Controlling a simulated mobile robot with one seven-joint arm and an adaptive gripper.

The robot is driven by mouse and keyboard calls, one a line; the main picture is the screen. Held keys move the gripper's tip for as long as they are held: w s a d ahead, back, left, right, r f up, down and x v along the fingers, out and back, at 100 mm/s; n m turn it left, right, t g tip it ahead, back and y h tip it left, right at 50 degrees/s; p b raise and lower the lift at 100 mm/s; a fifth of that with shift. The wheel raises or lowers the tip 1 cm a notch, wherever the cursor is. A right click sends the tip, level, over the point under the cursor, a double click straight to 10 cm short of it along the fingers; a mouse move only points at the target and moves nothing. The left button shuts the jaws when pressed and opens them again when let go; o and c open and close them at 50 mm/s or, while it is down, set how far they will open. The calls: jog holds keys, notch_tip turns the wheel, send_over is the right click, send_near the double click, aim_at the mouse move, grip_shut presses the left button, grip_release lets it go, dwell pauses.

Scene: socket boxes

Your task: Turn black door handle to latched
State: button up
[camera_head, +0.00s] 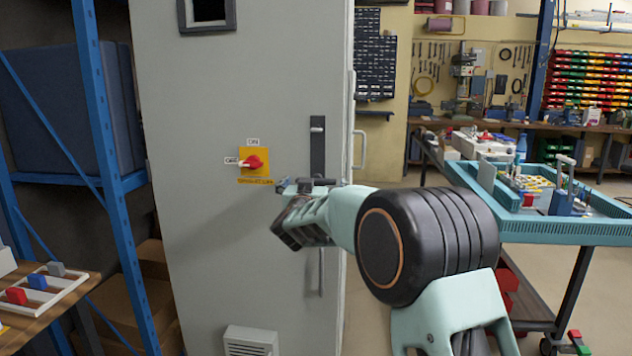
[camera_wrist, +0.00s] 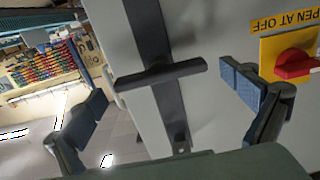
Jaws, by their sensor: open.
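The black door handle (camera_wrist: 160,75) is a bar with a central hub. In the wrist view it lies crosswise over a long dark mounting strip (camera_wrist: 150,35) on the grey cabinet door. In the head view the handle (camera_head: 320,182) shows level, just above my gripper (camera_head: 296,190) and partly hidden by it. In the wrist view my gripper (camera_wrist: 168,102) is open, with one finger on each side of the handle. No contact with the bar is visible, and nothing is held.
A red rotary switch (camera_head: 252,162) on a yellow plate sits left of the handle on the grey cabinet (camera_head: 200,100). A pale pull handle (camera_head: 359,150) is at the cabinet's right edge. A teal tray cart (camera_head: 545,228) stands at the right, and blue shelving (camera_head: 100,130) at the left.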

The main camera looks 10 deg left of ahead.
jog(key=shift+w, duration=0.9)
jog(key=shift+c, duration=0.6)
jog(key=c, duration=1)
jog(key=shift+c, duration=0.2)
